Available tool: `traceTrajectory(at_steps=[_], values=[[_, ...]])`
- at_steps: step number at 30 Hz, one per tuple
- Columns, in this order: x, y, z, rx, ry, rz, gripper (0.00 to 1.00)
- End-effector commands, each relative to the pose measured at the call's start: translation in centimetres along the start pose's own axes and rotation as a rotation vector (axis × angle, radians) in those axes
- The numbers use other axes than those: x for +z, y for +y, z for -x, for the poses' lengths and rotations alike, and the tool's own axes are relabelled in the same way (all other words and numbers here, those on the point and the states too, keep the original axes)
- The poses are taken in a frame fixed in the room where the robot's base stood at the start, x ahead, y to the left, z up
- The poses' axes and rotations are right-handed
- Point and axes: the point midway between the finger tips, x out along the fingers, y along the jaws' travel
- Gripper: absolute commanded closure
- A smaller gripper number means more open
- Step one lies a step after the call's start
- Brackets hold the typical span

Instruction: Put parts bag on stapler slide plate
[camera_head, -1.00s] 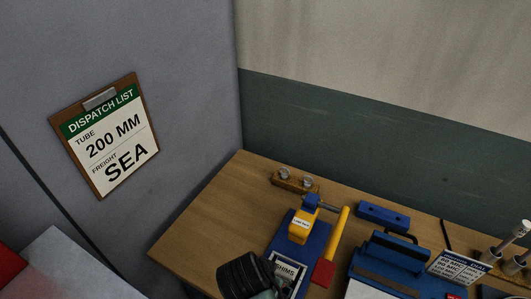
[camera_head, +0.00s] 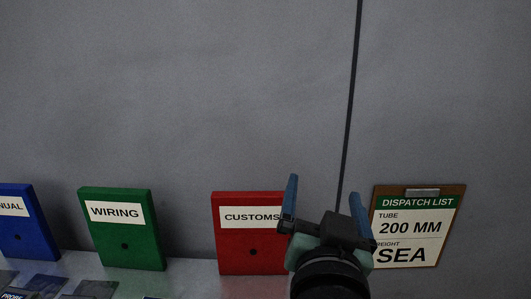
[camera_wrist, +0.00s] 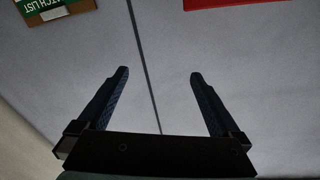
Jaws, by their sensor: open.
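My gripper (camera_head: 325,205) is open and empty, raised in front of the grey wall at the lower middle of the head view. In the wrist view its two blue fingers (camera_wrist: 160,75) stand wide apart with only bare wall between them. Neither the parts bag nor the stapler slide plate can be made out in the current views. At the lower left, flat dark packets lie on a light surface, one with a label reading PROBE (camera_head: 12,294); they are cut off by the frame edge.
Blue (camera_head: 22,225), green WIRING (camera_head: 124,230) and red CUSTOMS (camera_head: 247,240) binders stand along the wall on a pale bench top (camera_head: 190,275). The red one is just left of my gripper. A dispatch list clipboard (camera_head: 417,228) reading 200 MM, SEA hangs at right.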

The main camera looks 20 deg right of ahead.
Motion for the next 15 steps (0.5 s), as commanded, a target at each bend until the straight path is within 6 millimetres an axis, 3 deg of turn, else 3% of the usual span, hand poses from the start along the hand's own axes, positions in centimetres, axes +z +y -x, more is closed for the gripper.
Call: traceTrajectory(at_steps=[1, 3, 6, 10, 15], values=[[-3.5, -4.2, 1.1, -0.103, 0.103, 0.022, 0.0], [-7.9, -8.8, 3.4, -0.219, 0.246, 0.051, 0.0], [-13.1, -13.5, 7.4, -0.344, 0.432, 0.068, 0.0], [-17.5, -16.8, 11.9, -0.438, 0.608, 0.068, 0.0], [-19.6, -17.9, 14.4, -0.475, 0.7, 0.063, 0.0]])
